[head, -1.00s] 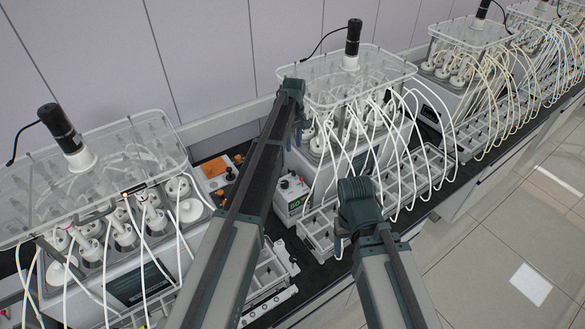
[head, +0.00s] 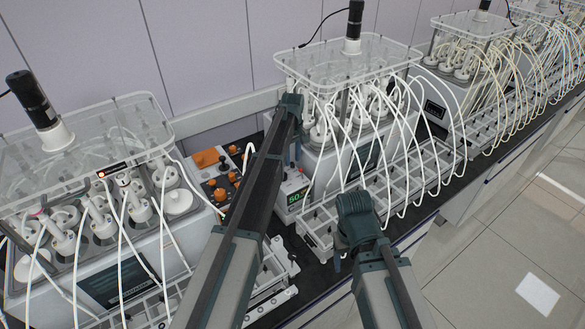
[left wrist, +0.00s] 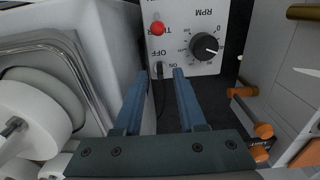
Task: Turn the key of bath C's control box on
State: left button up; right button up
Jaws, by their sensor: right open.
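The left wrist view shows the box's panel (left wrist: 190,65) upside down, with an RPM dial (left wrist: 203,45), a red knob (left wrist: 157,28) and OFF and ON marks. A small dark key switch (left wrist: 159,70) sits by these marks. My left gripper (left wrist: 157,76) is open, its two blue fingers apart, with the switch between and just beyond their tips. My left gripper (head: 295,150) is above the box in the head view. My right gripper (head: 340,258) is open and empty in front of the racks.
A left bath (head: 110,240) with bottles and white tubes stands close by. An orange-and-black device (head: 215,175) lies between the baths. White tubes (head: 395,150) arch over the grey racks (head: 400,195).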

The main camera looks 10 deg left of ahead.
pick_arm(q)
jog(key=shift+f+b, duration=0.3)
jog(key=shift+f, duration=0.35)
pick_arm(e)
jog(key=shift+f, duration=0.65)
pick_arm(q)
grip_shut()
